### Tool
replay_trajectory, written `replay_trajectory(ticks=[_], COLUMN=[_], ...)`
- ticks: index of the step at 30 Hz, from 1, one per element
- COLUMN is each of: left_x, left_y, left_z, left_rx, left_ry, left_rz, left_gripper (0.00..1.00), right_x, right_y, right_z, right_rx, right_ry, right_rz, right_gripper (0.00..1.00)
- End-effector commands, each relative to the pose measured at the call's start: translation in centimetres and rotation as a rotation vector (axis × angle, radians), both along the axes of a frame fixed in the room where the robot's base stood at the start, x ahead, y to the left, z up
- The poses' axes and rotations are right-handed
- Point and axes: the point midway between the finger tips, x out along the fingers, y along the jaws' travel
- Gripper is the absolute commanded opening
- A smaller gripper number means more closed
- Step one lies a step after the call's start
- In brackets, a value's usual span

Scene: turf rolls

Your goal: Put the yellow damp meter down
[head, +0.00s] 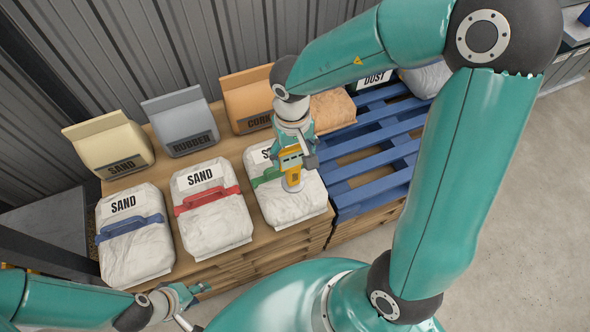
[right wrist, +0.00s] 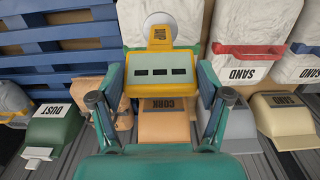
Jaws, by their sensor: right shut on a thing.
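The yellow damp meter (head: 292,170) is in my right gripper (head: 296,158), above the white sand bag with the green band (head: 298,203). In the right wrist view the meter (right wrist: 160,92) has a grey face with dark slots and a pale round disc at its far end. Both fingers of my right gripper (right wrist: 160,95) close on its sides. I cannot tell whether the disc touches the bag. My left gripper (head: 190,302) is low at the front, empty, with its fingers apart, in front of the pallet.
White sand bags with blue (head: 135,240) and red (head: 212,213) bands lie to the left on the wooden pallet. Behind stand the tan sand bin (head: 108,145), grey rubber bin (head: 181,118) and orange cork bin (head: 248,100). The blue pallet (head: 375,190) at the right has bare slats.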

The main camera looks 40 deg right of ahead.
Motion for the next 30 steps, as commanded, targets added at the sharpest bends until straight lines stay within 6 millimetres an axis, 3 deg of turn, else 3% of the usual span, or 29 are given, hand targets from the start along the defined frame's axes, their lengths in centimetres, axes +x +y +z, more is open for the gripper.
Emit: replay_trajectory(ticks=[3, 10, 17, 29, 30], left_x=[0.0, 0.0, 0.0, 0.0, 0.0], left_y=[0.0, 0.0, 0.0, 0.0, 0.0], left_z=[-0.9, -1.3, -2.7, -2.4, -2.5], left_rx=[0.000, 0.000, 0.000, 0.000, 0.000], left_ry=[0.000, 0.000, 0.000, 0.000, 0.000], left_rz=[0.000, 0.000, 0.000, 0.000, 0.000], left_gripper=[0.40, 0.40, 0.40, 0.40, 0.40], right_x=[0.0, 0.0, -0.1, 0.0, 0.0], right_y=[0.0, 0.0, -0.1, -0.1, -0.1], right_z=[-2.1, -3.5, -6.8, -7.1, -7.1], right_rx=[0.000, 0.001, 0.000, 0.000, 0.000], right_ry=[0.001, -0.001, 0.001, 0.000, -0.001], right_rz=[0.000, -0.001, -0.002, -0.001, -0.001], right_gripper=[0.07, 0.07, 0.07, 0.07, 0.83])
